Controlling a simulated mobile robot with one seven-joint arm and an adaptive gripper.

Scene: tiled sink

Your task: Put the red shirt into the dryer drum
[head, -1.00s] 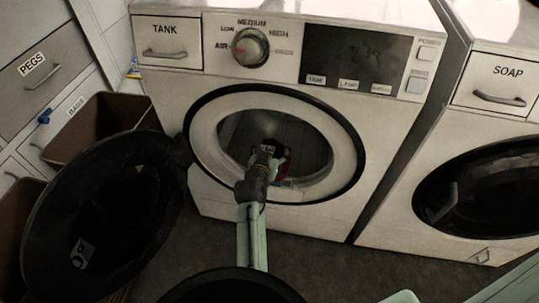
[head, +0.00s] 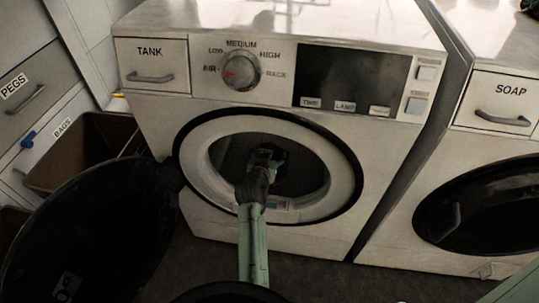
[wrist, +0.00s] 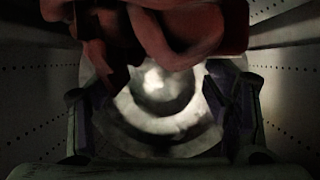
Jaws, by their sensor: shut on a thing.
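The dryer's round opening shows in the head view, with the dark dryer drum (head: 312,165) behind it. My arm reaches through the opening, and my gripper (head: 264,157) is inside the drum. In the wrist view, perforated drum walls (wrist: 285,88) lie on both sides and a pale round back is ahead. The red shirt (wrist: 185,28) hangs in bunched folds across the top of that view. My gripper (wrist: 160,100) is shut on the shirt, with a dark finger at each side. The exact grip is hidden by shadow and cloth. In the head view the shirt is barely visible.
The round black dryer door (head: 95,235) stands open at the left of the opening. A brown bin (head: 75,170) is behind it. A second machine with a closed dark door (head: 485,215) stands to the right. The dryer's white rim (head: 345,180) surrounds my arm.

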